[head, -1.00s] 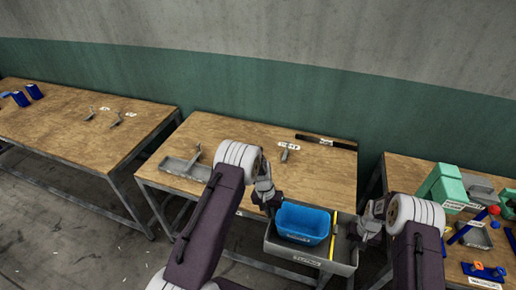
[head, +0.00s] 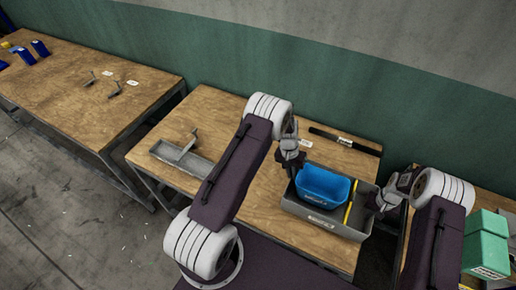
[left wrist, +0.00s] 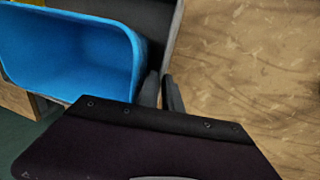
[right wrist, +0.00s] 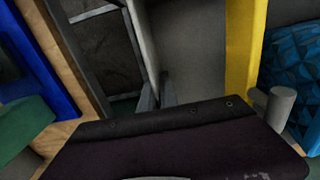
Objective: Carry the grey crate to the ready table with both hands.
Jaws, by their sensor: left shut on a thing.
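The grey crate (head: 325,222) holds a blue bin (head: 322,187) and a yellow bar (head: 350,203). It looks level over the right part of the middle table (head: 235,115); I cannot tell whether it touches the top. My left gripper (head: 291,168) is shut on the crate's left wall, and the left wrist view shows its fingers (left wrist: 161,88) beside the blue bin (left wrist: 75,55). My right gripper (head: 379,204) is at the crate's right wall; in the right wrist view its fingers (right wrist: 158,92) close on that wall (right wrist: 143,40). Which table is the ready table is unclear.
A grey tray (head: 182,160) with a metal bracket lies at the middle table's left, and a black bar (head: 345,140) along its back. The left table (head: 90,80) bears blue items and brackets. A green box (head: 486,240) stands at right. The middle table's centre is mostly clear.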

